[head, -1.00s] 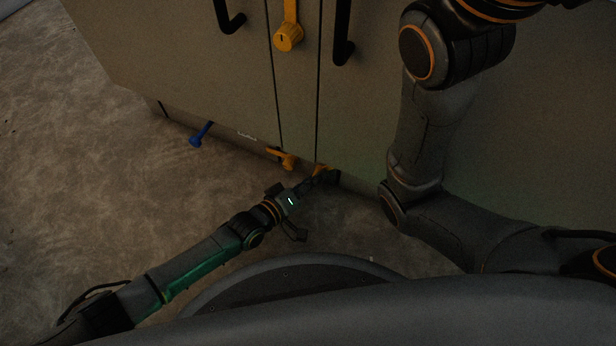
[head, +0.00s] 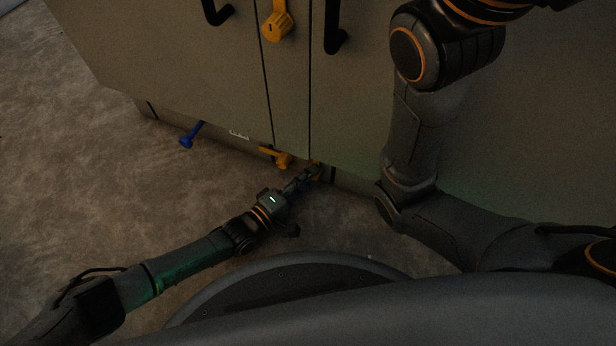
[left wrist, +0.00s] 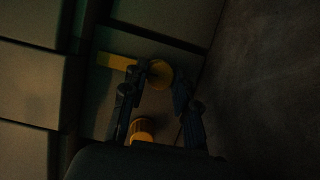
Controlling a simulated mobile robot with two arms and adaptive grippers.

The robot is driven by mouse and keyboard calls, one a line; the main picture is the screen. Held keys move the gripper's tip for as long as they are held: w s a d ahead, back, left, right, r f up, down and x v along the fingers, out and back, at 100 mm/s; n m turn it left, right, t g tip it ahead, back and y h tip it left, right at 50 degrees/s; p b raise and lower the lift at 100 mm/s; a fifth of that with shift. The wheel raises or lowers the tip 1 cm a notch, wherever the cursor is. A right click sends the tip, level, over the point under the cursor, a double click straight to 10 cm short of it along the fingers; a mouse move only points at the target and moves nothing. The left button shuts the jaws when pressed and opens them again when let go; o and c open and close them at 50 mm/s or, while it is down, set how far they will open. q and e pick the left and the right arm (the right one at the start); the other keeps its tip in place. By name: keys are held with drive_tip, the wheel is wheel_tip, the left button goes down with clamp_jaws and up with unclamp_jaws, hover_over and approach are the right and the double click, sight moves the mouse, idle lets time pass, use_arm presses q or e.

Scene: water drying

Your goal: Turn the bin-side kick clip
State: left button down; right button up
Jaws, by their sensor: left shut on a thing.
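My left gripper (head: 313,172) is low at the base of the cabinet, shut on the right one of two yellow kick clips (head: 317,165). In the left wrist view the round head of this held clip (left wrist: 159,73) sits between the fingertips, and its flat yellow bar points left. In the head view the gripper hides most of it. The other yellow clip (head: 277,156) is just left of the gripper, apart from it; a ribbed yellow knob (left wrist: 141,130) shows between the fingers lower in the wrist view. My right gripper is out of view.
A blue clip (head: 191,135) sticks out of the kick strip further left, near a small pale label (head: 239,135). Above are black door handles (head: 333,40) and a yellow latch (head: 277,25). The floor (head: 90,170) at left is clear.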

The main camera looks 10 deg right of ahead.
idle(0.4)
use_arm(q)
drive_tip(key=c, duration=1)
unclamp_jaws()
drive_tip(key=v, duration=1.2)
drive_tip(key=shift+f, duration=0.1)
